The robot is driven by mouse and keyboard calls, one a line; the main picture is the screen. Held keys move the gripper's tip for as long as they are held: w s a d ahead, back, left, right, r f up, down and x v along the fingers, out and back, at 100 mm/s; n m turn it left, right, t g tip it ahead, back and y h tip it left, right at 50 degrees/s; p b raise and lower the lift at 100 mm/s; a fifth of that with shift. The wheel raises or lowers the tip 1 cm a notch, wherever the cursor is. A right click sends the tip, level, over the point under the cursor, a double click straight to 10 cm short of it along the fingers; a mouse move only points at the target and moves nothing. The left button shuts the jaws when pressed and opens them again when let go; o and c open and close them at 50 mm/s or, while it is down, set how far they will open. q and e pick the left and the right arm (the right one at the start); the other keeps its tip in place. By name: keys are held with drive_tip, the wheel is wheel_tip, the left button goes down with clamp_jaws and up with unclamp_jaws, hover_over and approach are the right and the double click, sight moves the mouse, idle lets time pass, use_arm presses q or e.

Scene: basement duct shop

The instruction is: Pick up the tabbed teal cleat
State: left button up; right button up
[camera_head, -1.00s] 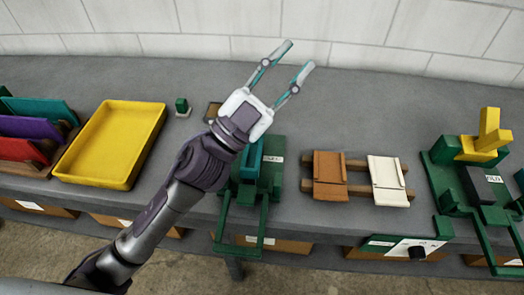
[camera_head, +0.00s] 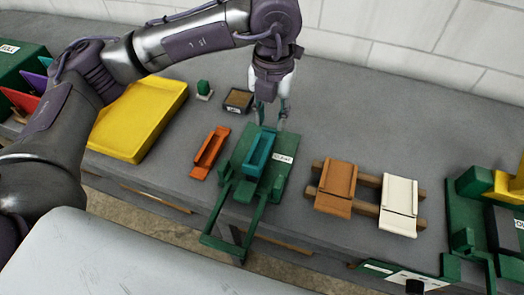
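A teal cleat (camera_head: 260,152), a narrow channel-shaped piece, sits in a green fixture (camera_head: 240,192) with a white label. Whether it carries a tab is hard to make out. My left gripper (camera_head: 271,124) points down just beyond its far end. Its two fingers are apart with nothing visible between them. From this angle I cannot tell whether the fingertips touch the cleat. My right gripper is not in view.
An orange channel piece (camera_head: 209,152) lies left of the fixture. Further left is a yellow tray (camera_head: 140,120). A small dark box (camera_head: 238,100) and a green block (camera_head: 204,88) stand behind. Brown (camera_head: 337,184) and cream (camera_head: 399,203) pieces rest on rails to the right.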

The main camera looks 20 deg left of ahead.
use_arm(q)
drive_tip(key=p, duration=0.1)
hover_over(267, 154)
wheel_tip(267, 154, down, 6)
drive_tip(key=f, duration=0.1)
wheel_tip(267, 154, down, 4)
drive_tip(key=p, duration=0.3)
drive_tip(key=shift+f, duration=0.5)
clamp_jaws()
